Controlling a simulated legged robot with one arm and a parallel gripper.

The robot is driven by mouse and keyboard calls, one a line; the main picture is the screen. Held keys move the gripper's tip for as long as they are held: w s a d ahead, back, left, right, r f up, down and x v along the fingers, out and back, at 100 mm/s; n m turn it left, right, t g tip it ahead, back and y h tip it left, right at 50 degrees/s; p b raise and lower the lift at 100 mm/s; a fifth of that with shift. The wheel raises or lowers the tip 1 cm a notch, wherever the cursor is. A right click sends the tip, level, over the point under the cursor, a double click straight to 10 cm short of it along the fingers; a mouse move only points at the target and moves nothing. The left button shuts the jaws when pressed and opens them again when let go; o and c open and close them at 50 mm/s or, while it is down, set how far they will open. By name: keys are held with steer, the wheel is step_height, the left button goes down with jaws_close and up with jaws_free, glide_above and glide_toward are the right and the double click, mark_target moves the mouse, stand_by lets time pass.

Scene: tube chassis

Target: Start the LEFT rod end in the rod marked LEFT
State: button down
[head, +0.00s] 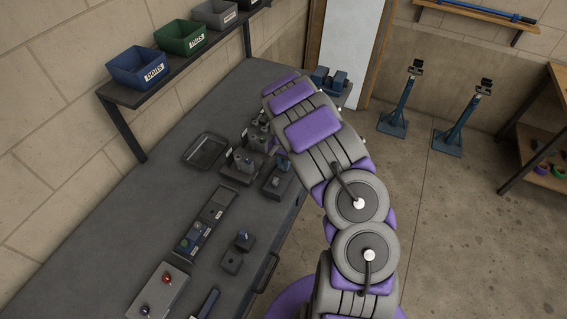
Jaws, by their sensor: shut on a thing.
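My arm reaches over the right edge of the grey workbench (130,215). Its outer links cover the bench there, and my gripper is hidden behind them, so what it holds does not show. Beside the arm, a dark holder (238,175) carries small grey upright parts with pale labels. Another dark block (276,184) with a blue part on it stands close to the arm. The labels are too small to read, so I cannot tell which part is the LEFT rod or the LEFT rod end.
A dark tray (207,150) and a long organiser strip (206,220) lie on the bench. A small block (232,261) and a panel with red and blue knobs (160,290) are nearer. Bins (140,66) sit on a wall shelf. Blue stands (400,105) are on the floor at right.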

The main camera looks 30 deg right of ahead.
steer(key=shift+r+p, duration=0.55)
steer(key=shift+r, duration=2.15)
